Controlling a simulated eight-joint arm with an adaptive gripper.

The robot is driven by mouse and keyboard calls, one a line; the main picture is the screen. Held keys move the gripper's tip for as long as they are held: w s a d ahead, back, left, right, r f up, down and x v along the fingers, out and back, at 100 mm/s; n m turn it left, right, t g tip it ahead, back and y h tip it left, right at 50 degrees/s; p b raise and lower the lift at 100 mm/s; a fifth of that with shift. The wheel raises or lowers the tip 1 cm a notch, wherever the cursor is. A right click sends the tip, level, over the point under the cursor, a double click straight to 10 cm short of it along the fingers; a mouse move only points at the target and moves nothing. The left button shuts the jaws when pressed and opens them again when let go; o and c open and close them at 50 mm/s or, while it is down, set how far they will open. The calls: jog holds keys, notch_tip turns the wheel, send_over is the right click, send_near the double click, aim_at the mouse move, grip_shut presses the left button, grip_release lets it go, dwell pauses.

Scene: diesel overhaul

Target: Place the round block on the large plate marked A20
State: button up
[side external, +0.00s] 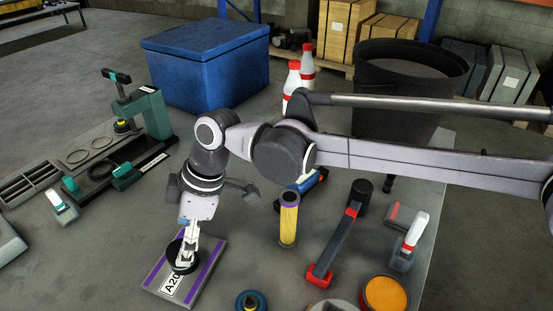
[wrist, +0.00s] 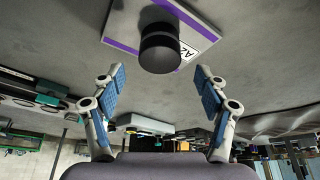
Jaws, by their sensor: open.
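The plate marked A20 (side external: 208,262) is grey with purple stripes and a white label, and lies at the lower left in the side view. The round block (side external: 174,254) is black and sits on this plate, partly hidden behind my gripper (side external: 187,258). In the wrist view the round block (wrist: 160,48) stands on the plate (wrist: 118,32), covering part of the label. My gripper (wrist: 159,75) is open there, its two blue-padded fingers spread to either side, with the block beyond the fingertips and no finger visibly touching it.
A green clamp fixture (side external: 152,115) stands at left, and a blue box (side external: 207,65) behind. A blue-rimmed round part (side external: 251,301) is near the front edge.

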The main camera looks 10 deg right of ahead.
jog(key=w+d+r+m+t, duration=0.1)
jog(key=w+d+r+m, duration=0.1)
jog(key=d+r, duration=0.45)
jog(key=w+d+r+m+t, duration=0.15)
jog(key=d+r, duration=0.25)
jog(key=d, duration=0.5)
jog(key=d+r+m+t, duration=0.2)
jog(key=d+m, duration=0.3)
jog(key=d, duration=1.2)
jog(key=s+d+f+m+t+h, duration=0.1)
jog(key=s+d+f+m, duration=0.2)
jog(key=d, duration=0.4)
jog(key=s+d+f+m+h, duration=0.2)
jog(key=s+d+f+m, duration=0.1)
jog(key=s+d, duration=0.3)
jog(key=s+d+f+m+t+h, duration=0.1)
jog(key=s+d+f+m, duration=0.2)
jog(key=d, duration=0.7)
jog(key=shift+s+f+t, duration=0.3)
jog(key=shift+s+t, duration=0.05)
jog(key=shift+s, duration=0.45)
